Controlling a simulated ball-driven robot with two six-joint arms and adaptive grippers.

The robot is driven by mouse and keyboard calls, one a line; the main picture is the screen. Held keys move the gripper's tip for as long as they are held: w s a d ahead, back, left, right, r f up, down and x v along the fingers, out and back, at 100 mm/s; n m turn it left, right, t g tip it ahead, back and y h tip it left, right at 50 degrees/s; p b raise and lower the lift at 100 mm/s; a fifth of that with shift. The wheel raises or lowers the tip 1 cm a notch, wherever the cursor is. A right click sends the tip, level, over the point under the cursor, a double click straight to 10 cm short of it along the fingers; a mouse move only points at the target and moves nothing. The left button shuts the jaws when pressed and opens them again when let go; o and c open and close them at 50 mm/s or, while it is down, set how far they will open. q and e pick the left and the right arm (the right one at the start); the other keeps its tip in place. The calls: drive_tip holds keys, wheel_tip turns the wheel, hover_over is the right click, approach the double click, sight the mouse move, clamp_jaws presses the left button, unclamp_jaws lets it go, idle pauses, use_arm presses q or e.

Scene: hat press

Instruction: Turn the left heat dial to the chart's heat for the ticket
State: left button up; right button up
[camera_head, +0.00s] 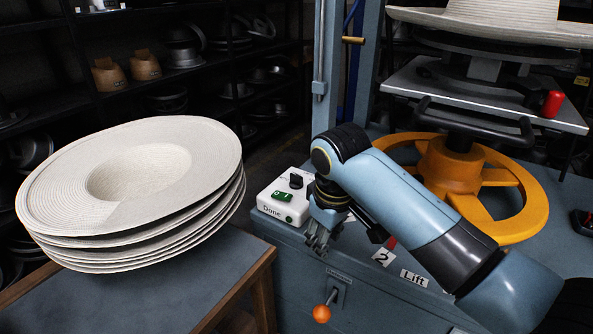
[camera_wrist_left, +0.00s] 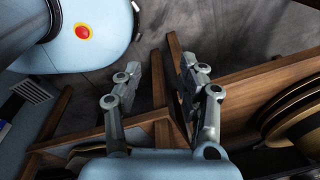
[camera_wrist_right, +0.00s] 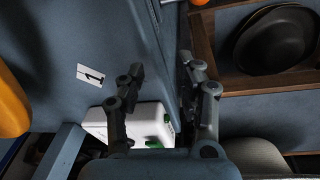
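A white control box (camera_head: 280,205) marked "Done" stands on the blue press cabinet, with a black knob (camera_head: 296,181) and a green switch (camera_head: 282,196). I cannot tell whether this knob is the left heat dial, nor read its setting. No chart or ticket can be made out. My right gripper (camera_head: 318,238) points down just right of the box, over the cabinet's front edge. Its fingers are apart and empty in the right wrist view (camera_wrist_right: 161,66), where the box (camera_wrist_right: 150,113) is partly hidden behind them. My left gripper (camera_wrist_left: 160,68) is open and empty, seen only in the left wrist view.
A stack of pale hats (camera_head: 130,185) stands on a side table at left. An orange handwheel (camera_head: 515,215) and a plate with a red knob (camera_head: 552,103) are at right. An orange-knobbed lever (camera_head: 321,313) juts from the front.

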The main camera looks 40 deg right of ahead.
sight(297, 175)
drive_tip(key=shift+g, duration=0.4)
drive_tip(key=w+r, duration=0.2)
drive_tip(key=w, duration=0.1)
drive_tip(key=w+d+r, duration=0.1)
drive_tip(key=w+r, duration=0.1)
drive_tip(key=w, duration=0.1)
drive_tip(key=w+d+r, duration=0.1)
drive_tip(key=w+r, duration=0.1)
drive_tip(key=w, duration=0.2)
drive_tip(key=shift+d+r, duration=0.25)
drive_tip(key=shift+r, duration=0.05)
drive_tip(key=w+d+r+g+y, duration=0.1)
drive_tip(key=w+d+r, duration=0.1)
drive_tip(key=w+r, duration=0.5)
drive_tip(key=shift+n, duration=0.4)
drive_tip(key=f, duration=0.9)
drive_tip(key=shift+s+f, duration=0.1)
drive_tip(key=shift+s, duration=0.15)
drive_tip(key=shift+c, duration=0.2)
clamp_jaws()
